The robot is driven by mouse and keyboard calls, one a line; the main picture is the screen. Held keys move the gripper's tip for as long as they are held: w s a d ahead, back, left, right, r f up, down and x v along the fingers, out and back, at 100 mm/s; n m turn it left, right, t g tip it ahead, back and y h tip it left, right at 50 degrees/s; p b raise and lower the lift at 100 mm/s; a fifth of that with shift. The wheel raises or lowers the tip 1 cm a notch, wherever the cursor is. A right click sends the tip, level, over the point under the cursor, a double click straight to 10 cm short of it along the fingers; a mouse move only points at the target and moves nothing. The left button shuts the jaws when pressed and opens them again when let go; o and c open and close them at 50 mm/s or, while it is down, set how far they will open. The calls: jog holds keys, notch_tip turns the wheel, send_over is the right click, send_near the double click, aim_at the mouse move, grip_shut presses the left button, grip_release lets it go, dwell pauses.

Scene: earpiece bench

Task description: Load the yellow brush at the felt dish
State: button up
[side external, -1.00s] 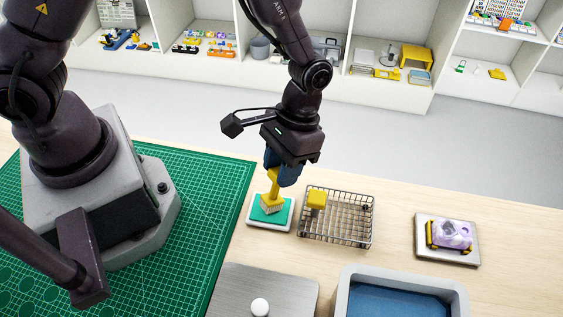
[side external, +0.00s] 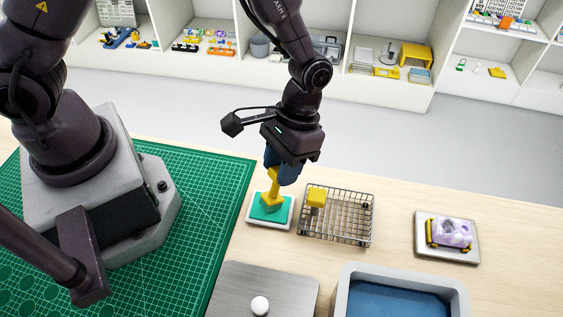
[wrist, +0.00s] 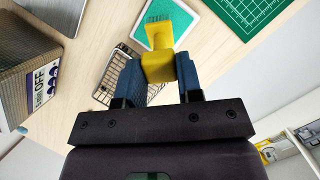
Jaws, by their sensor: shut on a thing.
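My gripper (side external: 276,172), with blue fingers, is shut on the yellow brush (side external: 273,190). The brush points head-down at the felt dish (side external: 287,213), a white square tray with a green pad. The brush head is at the pad, and its lower end looks green, so I cannot tell pad from bristles there. In the wrist view, the fingers (wrist: 160,78) hold the brush's yellow block (wrist: 158,67), and its head overlaps the green pad of the dish (wrist: 189,20).
A wire rack (side external: 345,228) with a yellow block (side external: 316,197) stands just right of the dish. A purple-and-yellow piece (side external: 449,233) sits on a plate farther right. A grey-rimmed blue tray (side external: 350,297) and a metal plate with a white knob (side external: 260,306) are in front.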

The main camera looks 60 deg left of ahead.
jog(key=shift+r, duration=3.5)
